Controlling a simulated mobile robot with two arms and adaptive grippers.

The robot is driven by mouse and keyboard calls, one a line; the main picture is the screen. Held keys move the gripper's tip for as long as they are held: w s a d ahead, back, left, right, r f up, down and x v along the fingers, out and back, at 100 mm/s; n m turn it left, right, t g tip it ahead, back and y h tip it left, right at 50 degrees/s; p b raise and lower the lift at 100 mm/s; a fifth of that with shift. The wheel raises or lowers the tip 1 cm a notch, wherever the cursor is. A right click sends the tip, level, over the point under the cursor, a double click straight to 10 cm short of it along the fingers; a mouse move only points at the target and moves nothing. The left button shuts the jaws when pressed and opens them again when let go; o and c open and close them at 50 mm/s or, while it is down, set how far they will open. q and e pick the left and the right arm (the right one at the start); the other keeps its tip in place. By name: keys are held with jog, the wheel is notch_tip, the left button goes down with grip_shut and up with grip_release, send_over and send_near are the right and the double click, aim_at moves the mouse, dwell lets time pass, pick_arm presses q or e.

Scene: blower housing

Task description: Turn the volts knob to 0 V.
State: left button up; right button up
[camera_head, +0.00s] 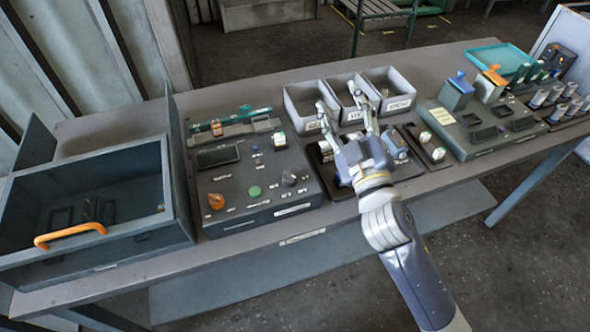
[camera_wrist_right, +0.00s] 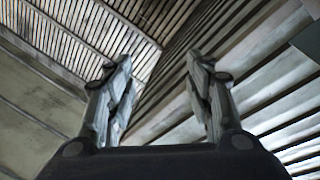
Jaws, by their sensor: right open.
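A dark control box (camera_head: 258,208) stands on the bench, left of my right gripper. On its top are an orange knob (camera_head: 216,201), a green button (camera_head: 254,191) and a grey knob (camera_head: 288,178). The small labels are too blurred to read, so I cannot tell which knob is the volts knob or where its pointer stands. My right gripper (camera_head: 341,100) is open and empty, raised above the bench to the right of the box, with its fingers pointing away towards the grey bins. Its spread fingers also show in the right wrist view (camera_wrist_right: 158,62), with nothing between them. My left gripper is not in view.
An open dark case (camera_head: 100,255) with an orange handle (camera_head: 70,235) stands left of the box. Three grey bins (camera_head: 303,87) stand behind my right gripper. Another panel (camera_head: 470,145) and racks of cylinders lie to the right. The bench's front edge (camera_head: 300,232) is clear.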

jog(key=s+a+r+n+g+y, duration=0.2)
jog(key=s+a+r+n+y, duration=0.1)
jog(key=a+r+n+y, duration=0.4)
jog(key=s+a+r+n+g+y, duration=0.3)
jog(key=a+r+n+y, duration=0.25)
jog(key=n+y, duration=0.3)
jog(key=s+a+n+g+y, duration=0.3)
jog(key=s+a+n+g, duration=0.3)
jog(key=n+g, duration=0.4)
jog(key=n+g+h, duration=0.2)
jog(key=n+h, duration=0.8)
jog(key=h, duration=1)
send_near(290, 174)
jog(key=shift+y, duration=0.25)
jog(key=p+x, duration=0.1)
jog(key=x, duration=0.1)
jog(key=p+x, duration=0.1)
jog(key=x, duration=0.2)
jog(key=p+x, duration=0.1)
jog(key=x, duration=0.1)
jog(key=shift+w+d+f+p, duration=0.15)
jog(key=shift+f+p, duration=0.15)
jog(key=shift+f, duration=0.15)
jog(key=shift+w+f, duration=0.1)
jog(key=shift+f, duration=0.4)
